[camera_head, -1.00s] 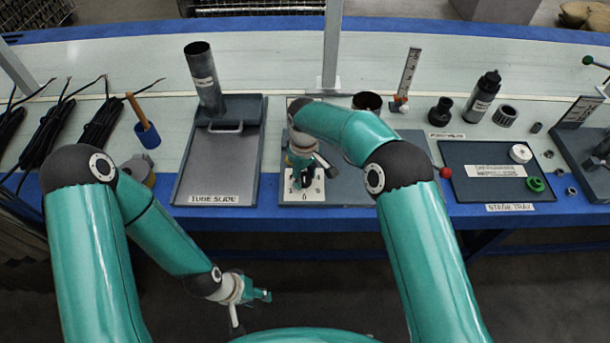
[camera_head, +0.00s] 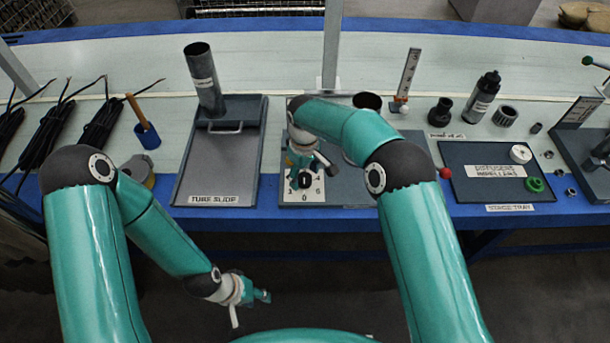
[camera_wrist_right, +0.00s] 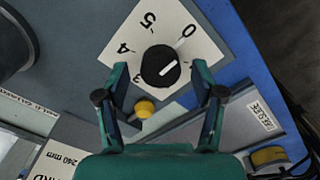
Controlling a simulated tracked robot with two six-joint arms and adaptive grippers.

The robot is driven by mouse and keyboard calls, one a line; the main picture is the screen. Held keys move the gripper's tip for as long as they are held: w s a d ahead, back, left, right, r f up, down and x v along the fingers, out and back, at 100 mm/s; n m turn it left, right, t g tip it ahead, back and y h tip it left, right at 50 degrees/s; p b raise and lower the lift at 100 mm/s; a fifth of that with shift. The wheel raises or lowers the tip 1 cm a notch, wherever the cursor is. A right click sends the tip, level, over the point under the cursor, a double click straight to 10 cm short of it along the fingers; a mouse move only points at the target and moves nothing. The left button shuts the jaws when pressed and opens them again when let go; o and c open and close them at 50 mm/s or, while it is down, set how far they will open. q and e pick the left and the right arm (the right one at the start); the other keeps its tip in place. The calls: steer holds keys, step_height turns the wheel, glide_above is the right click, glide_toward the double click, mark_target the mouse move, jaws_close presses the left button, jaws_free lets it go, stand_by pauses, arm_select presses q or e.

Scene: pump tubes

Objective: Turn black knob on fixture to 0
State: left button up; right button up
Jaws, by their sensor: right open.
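The black knob (camera_wrist_right: 160,67) sits on a white numbered dial plate (camera_wrist_right: 205,60) in the right wrist view. In the head view the knob (camera_head: 305,180) shows on the plate (camera_head: 290,196), partly covered by my right gripper (camera_head: 301,167). In the wrist view my right gripper (camera_wrist_right: 160,76) is open, with one finger on each side of the knob; I cannot tell whether they touch it. My left gripper (camera_head: 262,296) hangs in front of the table; its jaw opening is unclear.
A yellow knob (camera_wrist_right: 145,109) is near the left finger. The tube slide (camera_head: 218,170) lies left of the fixture, and a tray (camera_head: 465,190) with small parts lies right. A black open cylinder (camera_head: 367,101) stands behind my right arm.

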mark_target(305, 177)
step_height(305, 177, up, 11)
stand_by(0.4)
steer(key=shift+w+d, duration=0.1)
steer(key=shift+d, duration=0.05)
steer(key=d+m+p, duration=0.1)
steer(key=d+p, duration=0.1)
steer(key=d, duration=0.4)
steer(key=s+d+f+m+g+p, duration=0.2)
steer(key=s+d+f+g+p, duration=0.2)
steer(key=s+d+f, duration=0.35)
steer(key=s+f+m+t+y+p, duration=0.1)
steer(key=s+f+m, duration=0.3)
steer(key=s, duration=0.7)
steer(key=s+a+f+m+t+y+p, duration=0.1)
steer(key=s+f+m+t+y, duration=0.2)
steer(key=s, duration=0.7)
steer(key=shift+s+a+f+m+t+p, duration=0.15)
steer(key=shift+s+f+m+t+p, duration=0.2)
steer(key=shift+m, duration=0.35)
steer(key=shift+f, duration=0.1)
